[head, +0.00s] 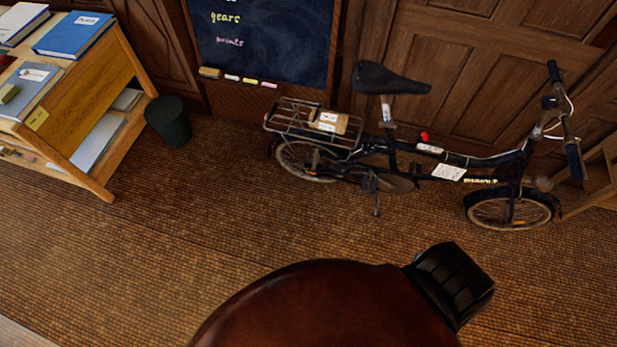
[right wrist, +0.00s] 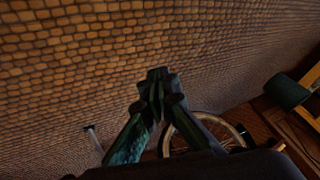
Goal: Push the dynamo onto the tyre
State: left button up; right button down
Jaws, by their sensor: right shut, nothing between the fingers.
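The bicycle stands along the back wall in the head view, front wheel to the right. The dynamo (head: 543,184) is a small rounded piece by the top right of the front wheel; its exact contact with the tyre is too small to tell. The tyre (head: 510,228) is dark on a light rim. In the right wrist view my right gripper (right wrist: 157,78) is shut and empty, its fingertips together over the brown woven floor. A bicycle wheel (right wrist: 218,122) shows partly behind its fingers; I cannot tell which wheel. The dynamo is not distinguishable there. My left gripper is out of view.
A wooden shelf (head: 97,165) with books and a dark bin (head: 168,122) stand at the left. A chalkboard (head: 262,40) hangs behind the rear rack, which carries a small box (head: 328,121).

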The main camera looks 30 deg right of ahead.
aim_at(315, 160)
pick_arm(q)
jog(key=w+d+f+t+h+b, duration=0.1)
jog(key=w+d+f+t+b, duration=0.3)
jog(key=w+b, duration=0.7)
pick_arm(e)
jog(key=w+r+m+t+h+b, duration=0.25)
jog(key=w+m+t, duration=0.95)
jog(key=w, duration=1.6)
pick_arm(q)
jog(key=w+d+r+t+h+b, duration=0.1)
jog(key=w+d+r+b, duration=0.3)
jog(key=b, duration=1)
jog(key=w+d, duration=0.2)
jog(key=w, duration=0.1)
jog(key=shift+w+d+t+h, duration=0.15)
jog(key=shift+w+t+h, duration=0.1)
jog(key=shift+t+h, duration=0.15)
pick_arm(e)
jog(key=w+d+r+m+g+h, duration=0.1)
jog(key=w+m+h, duration=0.3)
jog(key=m, duration=0.9)
jog(key=w+d+m+g+h, duration=0.4)
jog(key=m+h, duration=0.6)
jog(key=m, duration=0.4)
jog(key=shift+w+d+r+m, duration=0.15)
jog(key=shift+w+r+m, duration=0.15)
jog(key=shift+w+r, duration=0.1)
